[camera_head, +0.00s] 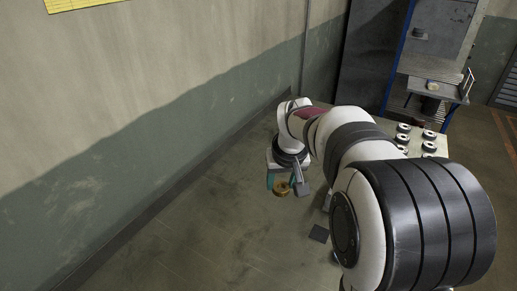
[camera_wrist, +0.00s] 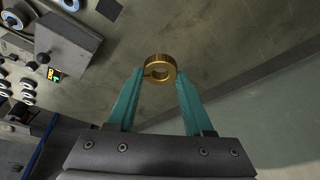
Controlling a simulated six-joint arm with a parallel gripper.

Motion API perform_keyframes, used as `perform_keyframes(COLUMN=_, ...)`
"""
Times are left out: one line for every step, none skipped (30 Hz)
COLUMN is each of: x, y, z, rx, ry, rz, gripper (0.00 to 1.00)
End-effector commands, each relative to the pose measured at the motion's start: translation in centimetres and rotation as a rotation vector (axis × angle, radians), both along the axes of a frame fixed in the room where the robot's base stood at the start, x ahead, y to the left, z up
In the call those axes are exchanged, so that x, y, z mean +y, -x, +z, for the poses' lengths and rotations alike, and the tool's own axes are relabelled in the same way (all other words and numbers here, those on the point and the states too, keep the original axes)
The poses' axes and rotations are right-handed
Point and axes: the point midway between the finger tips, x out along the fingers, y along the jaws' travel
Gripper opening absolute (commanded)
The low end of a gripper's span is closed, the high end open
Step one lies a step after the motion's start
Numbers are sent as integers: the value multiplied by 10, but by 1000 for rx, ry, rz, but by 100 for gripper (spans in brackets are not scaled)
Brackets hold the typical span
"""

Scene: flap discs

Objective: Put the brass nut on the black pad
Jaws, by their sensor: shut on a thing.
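The brass nut (camera_head: 281,190) is a gold ring held between the teal fingertips of my gripper (camera_wrist: 160,78). In the wrist view the nut (camera_wrist: 151,63) shows its round hole, with a finger on each side. My gripper (camera_head: 283,183) hangs over open floor in the head view, and the nut appears clear of any surface. The black pad (camera_head: 318,233) is a small dark square, below and to the right of the nut in the head view. A dark square that looks like the pad (camera_wrist: 109,8) shows at the top edge of the wrist view.
Several flap discs (camera_head: 428,147) stand on a pale table (camera_head: 442,139), partly hidden behind my arm. A grey box with a lit display (camera_wrist: 65,52) is at the left of the wrist view. A machine with a shelf (camera_head: 430,86) stands behind. A wall (camera_head: 120,150) runs along the left.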

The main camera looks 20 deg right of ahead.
Motion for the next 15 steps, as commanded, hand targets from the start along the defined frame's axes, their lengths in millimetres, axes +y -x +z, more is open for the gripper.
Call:
perform_keyframes(x=-9, y=-2, z=-12, rx=5, ry=-1, rz=-17, gripper=0)
perform_keyframes(x=-15, y=-4, z=-19, rx=5, ry=-1, rz=-28, gripper=0)
perform_keyframes(x=-24, y=-7, z=-29, rx=5, ry=-2, rz=-43, gripper=0)
perform_keyframes(x=-30, y=-9, z=-38, rx=6, ry=-3, rz=-55, gripper=0)
perform_keyframes(x=-38, y=-10, z=-46, rx=5, ry=-3, rz=-68, gripper=0)
perform_keyframes(x=-48, y=-12, z=-58, rx=5, ry=-4, rz=-87, gripper=0)
perform_keyframes(x=-56, y=-13, z=-68, rx=5, ry=-4, rz=-102, gripper=0)
perform_keyframes(x=-65, y=-13, z=-78, rx=5, ry=-4, rz=-118, gripper=0)
perform_keyframes(x=-77, y=-14, z=-93, rx=5, ry=-5, rz=-142, gripper=0)
perform_keyframes(x=-87, y=-13, z=-104, rx=5, ry=-5, rz=-160, gripper=0)
perform_keyframes(x=-96, y=-13, z=-116, rx=4, ry=-6, rz=-178, gripper=0)
perform_keyframes(x=-108, y=-11, z=-130, rx=3, ry=-5, rz=-200, gripper=0)
perform_keyframes(x=-116, y=-9, z=-139, rx=2, ry=-5, rz=-216, gripper=0)
perform_keyframes(x=-122, y=-8, z=-148, rx=0, ry=-5, rz=-230, gripper=0)
perform_keyframes(x=-130, y=-6, z=-157, rx=-1, ry=-5, rz=-246, gripper=0)
